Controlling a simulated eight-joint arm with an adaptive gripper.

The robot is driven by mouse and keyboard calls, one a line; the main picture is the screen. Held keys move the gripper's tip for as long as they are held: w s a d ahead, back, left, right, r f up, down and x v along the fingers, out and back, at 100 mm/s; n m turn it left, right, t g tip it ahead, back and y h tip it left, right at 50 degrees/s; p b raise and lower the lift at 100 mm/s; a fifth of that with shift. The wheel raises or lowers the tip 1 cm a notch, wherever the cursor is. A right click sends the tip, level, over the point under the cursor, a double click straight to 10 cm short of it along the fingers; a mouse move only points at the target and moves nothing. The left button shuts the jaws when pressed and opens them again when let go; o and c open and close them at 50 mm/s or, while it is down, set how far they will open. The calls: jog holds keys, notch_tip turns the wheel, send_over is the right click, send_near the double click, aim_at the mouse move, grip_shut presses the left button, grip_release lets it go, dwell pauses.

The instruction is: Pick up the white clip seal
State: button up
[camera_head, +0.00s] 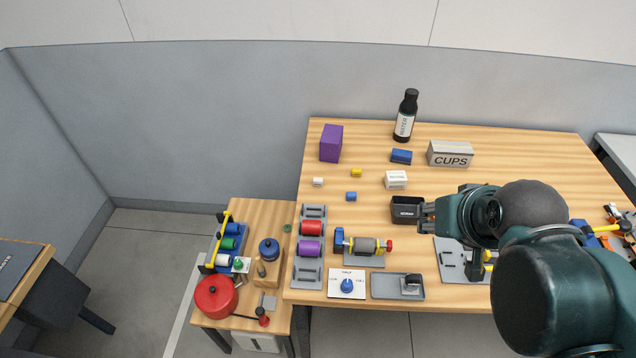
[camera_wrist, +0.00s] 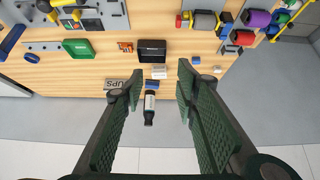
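I cannot tell for sure which piece is the white clip seal. The printed box also shows in the wrist view (camera_wrist: 159,73). My gripper (camera_head: 427,216) is above the table, right of both white pieces, beside a black bin. In the wrist view my gripper (camera_wrist: 160,76) has its two fingers wide apart with nothing between them.
Fixtures with rollers (camera_head: 311,228) line the front left. Bare wood surrounds the small white block.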

jog(key=shift+w, duration=0.1)
jog(key=w+a+n+g+p, duration=0.15)
jog(key=w+a+n, duration=0.4)
jog(key=w, duration=0.55)
jog(key=w+a+n+g, duration=0.2)
jog(key=w+a+n, duration=0.3)
jog(key=w, duration=0.6)
jog(key=w+a+f+n+g, duration=0.1)
jog(key=w+a+f+n, duration=0.1)
jog(key=w+a+f, duration=0.2)
jog(key=w+a+f+n+g+p, duration=0.1)
jog(key=w+a+f+n, duration=0.1)
jog(key=w+a+f, duration=0.3)
jog(key=w+a+f+n+g, duration=0.1)
jog(key=w+a+f+n, duration=0.2)
jog(key=a+f, duration=0.4)
jog(key=shift+w+a+f+g+p, duration=0.1)
jog(key=shift+w+f+g+p, duration=0.1)
jog(key=shift+w+f, duration=0.3)
jog(key=shift+w+a+f+g+p, duration=0.1)
jog(key=shift+w+f+p, duration=0.15)
jog(key=shift+f, duration=0.3)
jog(key=shift+w+a+f, duration=0.1)
jog(key=shift+a+f, duration=0.05)
jog(key=shift+f, duration=0.25)
jog(key=shift+f, duration=0.15)
